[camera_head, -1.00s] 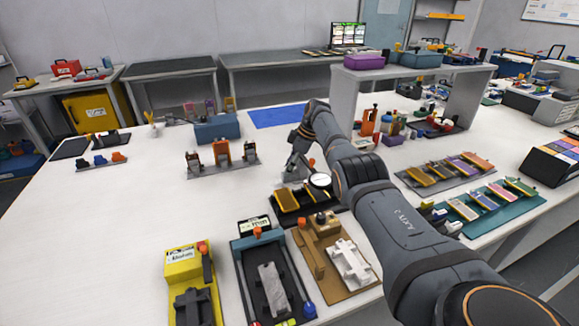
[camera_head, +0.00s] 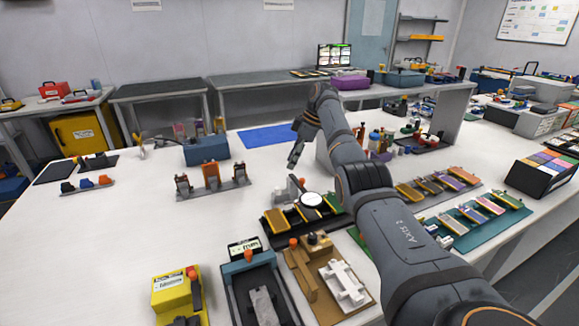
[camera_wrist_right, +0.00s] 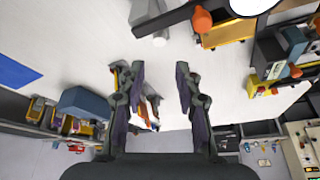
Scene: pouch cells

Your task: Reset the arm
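My right arm reaches from the lower right of the head view up over the white table (camera_head: 110,225). Its gripper (camera_head: 296,152) hangs above the table, behind the black tray with yellow pieces (camera_head: 283,226) and a round white disc (camera_head: 311,199). In the right wrist view the two fingers (camera_wrist_right: 160,78) stand apart, with nothing between the tips but table. My left gripper does not show.
A grey stand with an orange clamp (camera_head: 211,174) is left of the gripper. A blue box (camera_head: 205,150) and a flat blue mat (camera_head: 268,136) lie behind. A raised shelf with a purple bin (camera_head: 350,83) stands right. Fixtures, including a yellow one (camera_head: 172,293), fill the front.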

